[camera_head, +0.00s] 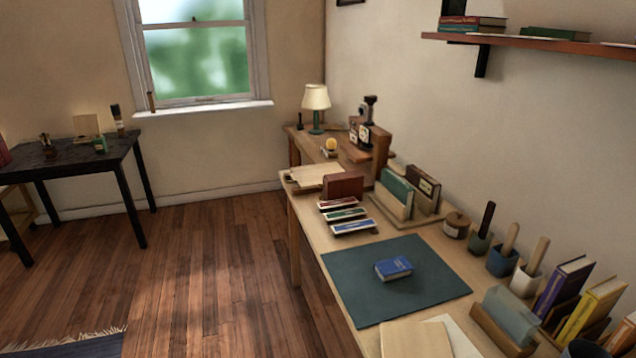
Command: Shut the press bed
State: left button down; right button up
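Neither of my grippers shows in the head view. No part is plainly recognisable as the press bed. A wooden block-like device (379,147) with dark and metal parts stands at the far end of the long bench, by the wall; it may be the press, but it is too small to tell. A pale flat board (317,175) lies in front of it, near the bench's left edge. I cannot tell whether the board belongs to the device.
The long wooden bench (335,243) runs along the right wall. A blue book (393,268) lies on a dark green mat (437,291). Tool pots, book holders and a lamp (316,100) crowd the wall side. A black table (70,157) stands left; open floor (215,270) lies between.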

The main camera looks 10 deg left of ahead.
aim_at(309, 176)
jog(key=i+j+z, duration=0.3)
jog(key=z, duration=0.2)
jog(key=i+j+z, duration=0.2)
jog(key=j+z, duration=0.25)
